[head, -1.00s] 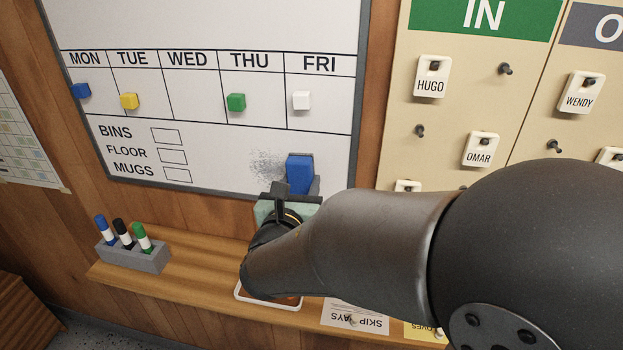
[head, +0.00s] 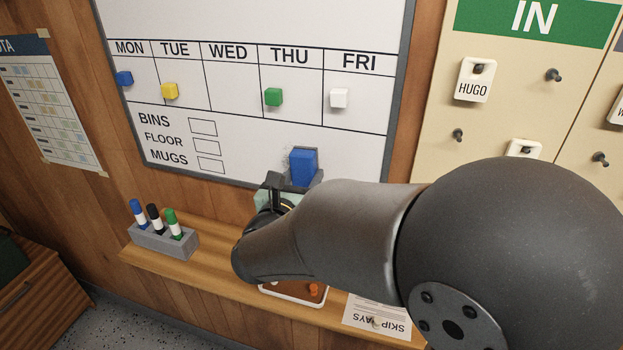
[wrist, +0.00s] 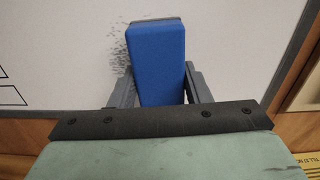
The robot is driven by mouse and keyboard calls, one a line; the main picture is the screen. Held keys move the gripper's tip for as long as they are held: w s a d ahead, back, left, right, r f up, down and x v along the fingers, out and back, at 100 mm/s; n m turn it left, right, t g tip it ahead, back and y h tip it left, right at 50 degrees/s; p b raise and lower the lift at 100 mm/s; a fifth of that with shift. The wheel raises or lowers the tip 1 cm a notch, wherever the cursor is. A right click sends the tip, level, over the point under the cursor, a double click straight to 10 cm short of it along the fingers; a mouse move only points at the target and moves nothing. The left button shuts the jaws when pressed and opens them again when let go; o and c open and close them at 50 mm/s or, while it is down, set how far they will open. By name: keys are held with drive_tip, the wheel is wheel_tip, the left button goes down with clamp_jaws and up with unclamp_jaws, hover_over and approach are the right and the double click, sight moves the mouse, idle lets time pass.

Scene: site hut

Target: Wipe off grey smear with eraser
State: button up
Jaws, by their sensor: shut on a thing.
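My gripper (head: 300,182) is shut on the blue eraser (head: 303,167), with one finger on each side of it. The eraser is at the lower part of the whiteboard (head: 240,150), below the THU and FRI columns. In the wrist view the eraser (wrist: 160,62) stands between the dark fingers, its dark grey far side towards the board; I cannot tell for certain whether it touches. A speckled grey smear (wrist: 117,52) shows just left of the eraser in the wrist view. The board behind the eraser is hidden.
Coloured cube magnets sit in the day row, including a green one (head: 273,97) and a white one (head: 339,98). Below are a wooden shelf (head: 215,262), a marker holder (head: 163,240) and a white-rimmed tray (head: 295,299). A tag board (head: 510,110) is at right.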

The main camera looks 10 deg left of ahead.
sight(351, 170)
drive_tip(key=shift+w+a, duration=0.25)
drive_tip(key=shift+a, duration=1.1)
drive_tip(key=shift+w+a, duration=0.2)
drive_tip(key=shift+a, duration=1.1)
drive_tip(key=shift+w+r+p, duration=0.1)
drive_tip(key=shift+r+p, duration=0.4)
drive_tip(key=shift+r, duration=0.25)
drive_tip(key=shift+s+d+b, duration=0.25)
drive_tip(key=shift+d+b, duration=0.2)
drive_tip(key=shift+d, duration=0.75)
drive_tip(key=shift+s+d+b, duration=0.25)
drive_tip(key=shift+d+b, duration=0.15)
drive_tip(key=shift+d, duration=0.8)
drive_tip(key=shift+s+d+b, duration=0.25)
drive_tip(key=shift+d+b, duration=0.2)
drive_tip(key=shift+d, duration=0.75)
drive_tip(key=shift+s+d+f+b, duration=0.15)
drive_tip(key=shift+d+b, duration=0.3)
drive_tip(key=shift+d, duration=0.7)
drive_tip(key=shift+s+d+r+b, duration=0.15)
drive_tip(key=shift+d+b, duration=0.25)
drive_tip(key=shift+d, duration=0.8)
drive_tip(key=shift+s+d+f+b, duration=0.15)
drive_tip(key=shift+d+b, duration=0.3)
drive_tip(key=shift+d, duration=0.7)
drive_tip(key=shift+a, duration=0.1)
